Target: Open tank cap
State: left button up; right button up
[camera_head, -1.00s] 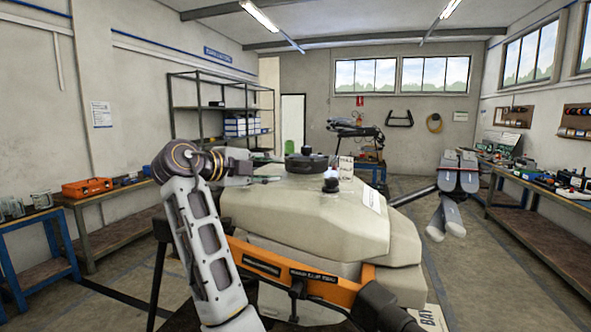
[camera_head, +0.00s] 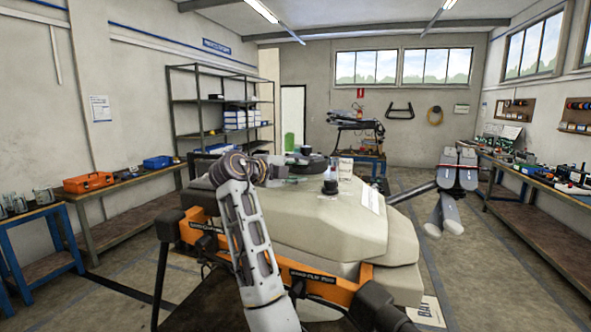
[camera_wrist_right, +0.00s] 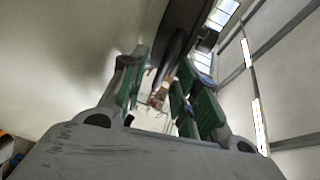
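The beige spray tank (camera_head: 345,228) stands in the middle of the head view. A wide, dark round cap (camera_head: 308,161) sits on its top, and a small black knob (camera_head: 330,187) stands nearer to me. My right gripper (camera_head: 287,173) is over the tank top at the left of the wide cap, partly hidden by my wrist. In the right wrist view its two green-padded fingers (camera_wrist_right: 161,98) are apart. A dark, curved part (camera_wrist_right: 172,55) shows beyond and between them; I cannot tell whether they touch it. My left gripper is not in view.
An orange frame (camera_head: 325,285) runs along the tank's near side. Folded drone arms (camera_head: 447,195) stick out at the right. Open floor lies on both sides.

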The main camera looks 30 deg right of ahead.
jog(key=shift+d, duration=0.1)
grip_shut()
dwell(0.3)
jog(key=shift+d, duration=0.1)
